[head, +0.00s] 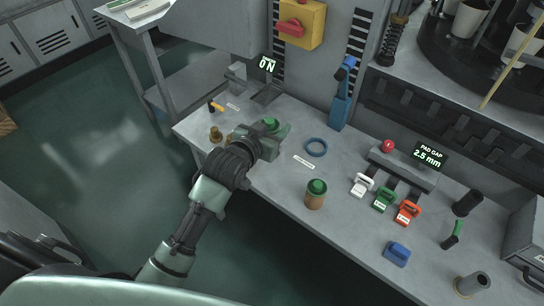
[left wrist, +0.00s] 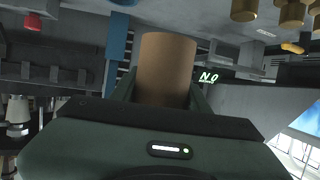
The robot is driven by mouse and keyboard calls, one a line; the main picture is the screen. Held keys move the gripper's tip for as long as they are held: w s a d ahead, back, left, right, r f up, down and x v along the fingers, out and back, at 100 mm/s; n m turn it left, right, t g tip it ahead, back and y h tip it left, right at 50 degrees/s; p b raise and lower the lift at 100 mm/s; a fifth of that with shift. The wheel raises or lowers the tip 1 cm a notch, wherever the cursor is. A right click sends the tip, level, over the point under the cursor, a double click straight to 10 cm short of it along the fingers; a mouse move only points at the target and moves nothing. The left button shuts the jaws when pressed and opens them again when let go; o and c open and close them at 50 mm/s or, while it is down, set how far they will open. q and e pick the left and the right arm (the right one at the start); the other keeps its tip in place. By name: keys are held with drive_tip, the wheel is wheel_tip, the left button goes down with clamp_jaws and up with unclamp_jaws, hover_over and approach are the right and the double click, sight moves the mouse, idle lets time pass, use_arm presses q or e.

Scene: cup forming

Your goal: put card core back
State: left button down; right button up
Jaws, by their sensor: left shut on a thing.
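My left gripper (head: 270,138) is shut on a brown card core, a plain cylinder. The card core (left wrist: 167,68) shows upright between the two fingers in the left wrist view, its near end hidden by the gripper body. In the head view the gripper is over the left part of the bench, and a round green top (head: 270,124) shows between its fingers; the brown side is hidden there. Whether the core touches the bench cannot be told. A second brown cylinder with a green top (head: 316,194) stands on the bench to the right. My right gripper is not in view.
White, green and orange gauges (head: 384,199) lie farther right, near a blue block (head: 397,253). A wall with a yellow switch box (head: 302,22) stands behind.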

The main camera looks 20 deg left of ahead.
use_arm(q)
wheel_tip(320, 180, down, 6)
drive_tip(key=shift+r, duration=0.1)
drive_tip(key=shift+f, duration=0.65)
wheel_tip(320, 180, down, 4)
drive_tip(key=shift+b, duration=0.5)
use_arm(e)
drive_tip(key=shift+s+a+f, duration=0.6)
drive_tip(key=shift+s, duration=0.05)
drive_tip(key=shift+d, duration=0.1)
use_arm(q)
drive_tip(key=shift+f, duration=0.1)
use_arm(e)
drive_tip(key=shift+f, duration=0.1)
use_arm(q)
drive_tip(key=c, duration=1)
unclamp_jaws()
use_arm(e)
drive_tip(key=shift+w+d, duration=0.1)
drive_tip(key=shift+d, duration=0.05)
